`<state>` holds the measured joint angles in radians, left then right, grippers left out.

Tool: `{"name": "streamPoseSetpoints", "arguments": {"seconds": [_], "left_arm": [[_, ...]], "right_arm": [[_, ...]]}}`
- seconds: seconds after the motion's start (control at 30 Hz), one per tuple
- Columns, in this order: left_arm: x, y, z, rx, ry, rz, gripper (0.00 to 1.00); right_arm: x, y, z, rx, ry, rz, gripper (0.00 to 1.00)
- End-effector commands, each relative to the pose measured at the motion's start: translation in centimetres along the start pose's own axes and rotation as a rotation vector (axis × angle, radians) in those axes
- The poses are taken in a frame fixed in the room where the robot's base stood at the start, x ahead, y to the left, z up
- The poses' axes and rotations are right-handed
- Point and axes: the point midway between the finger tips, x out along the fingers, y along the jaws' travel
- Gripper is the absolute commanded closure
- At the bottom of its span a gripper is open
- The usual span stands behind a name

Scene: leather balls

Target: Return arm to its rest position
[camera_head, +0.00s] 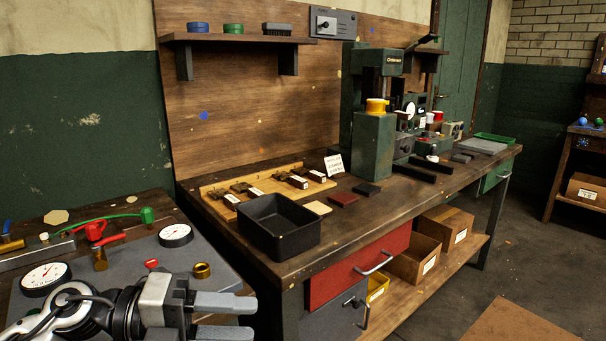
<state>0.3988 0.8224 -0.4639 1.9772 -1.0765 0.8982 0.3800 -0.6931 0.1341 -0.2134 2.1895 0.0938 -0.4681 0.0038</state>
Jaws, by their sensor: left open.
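My left gripper (240,317) is at the bottom of the head view, in front of the grey bench at the left. Its two grey fingers point right and stand apart, with nothing seen between them. My left arm comes in from the lower left corner, and only its wrist end shows. My right gripper is not in view. No leather balls can be made out for certain; small blue and green round things (583,121) sit on a far bench at the right edge.
The wooden workbench (350,222) holds a black tray (279,226), a wooden board (213,205) with dark blocks, and a green press (374,140). The left bench carries gauges (175,235) and red and green valves. Floor at right is mostly clear.

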Motion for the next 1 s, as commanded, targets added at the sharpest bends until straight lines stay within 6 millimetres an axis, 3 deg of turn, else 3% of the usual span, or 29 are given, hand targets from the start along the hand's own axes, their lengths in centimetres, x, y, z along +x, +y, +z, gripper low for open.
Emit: {"name": "streamPoseSetpoints", "arguments": {"seconds": [0.07,0.17,0.27,0.33,0.4,0.5,0.6,0.7,0.8,1.0], "left_arm": [[1.6,-1.3,-0.4,-0.204,-0.113,-0.262,0.53],[1.2,-0.7,0.6,-0.501,-0.324,-0.514,0.53],[-0.3,3.4,1.2,-0.851,-0.580,-0.671,0.53],[-1.5,8.0,0.3,-1.116,-0.767,-0.719,0.53],[-2.2,12.6,-1.9,-1.363,-0.928,-0.719,0.53],[-2.6,17.5,-5.8,-1.636,-1.084,-0.677,0.53],[-2.5,20.5,-9.5,-1.831,-1.177,-0.624,0.53],[-2.3,22.0,-11.9,-1.946,-1.224,-0.585,0.53],[-2.2,22.6,-12.9,-1.996,-1.241,-0.566,0.53],[-2.2,22.7,-13.1,-2.002,-1.243,-0.561,0.53]], "right_arm": [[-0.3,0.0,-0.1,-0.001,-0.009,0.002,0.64],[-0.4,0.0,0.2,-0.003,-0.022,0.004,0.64],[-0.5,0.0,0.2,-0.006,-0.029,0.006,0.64],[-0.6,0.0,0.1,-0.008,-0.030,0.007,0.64],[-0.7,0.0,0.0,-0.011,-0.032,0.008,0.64],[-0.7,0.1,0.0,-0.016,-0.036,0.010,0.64],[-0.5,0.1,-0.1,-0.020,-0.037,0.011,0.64],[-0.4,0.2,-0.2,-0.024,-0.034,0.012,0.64],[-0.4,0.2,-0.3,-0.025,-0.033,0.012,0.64],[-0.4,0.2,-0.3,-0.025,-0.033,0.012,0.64]]}}
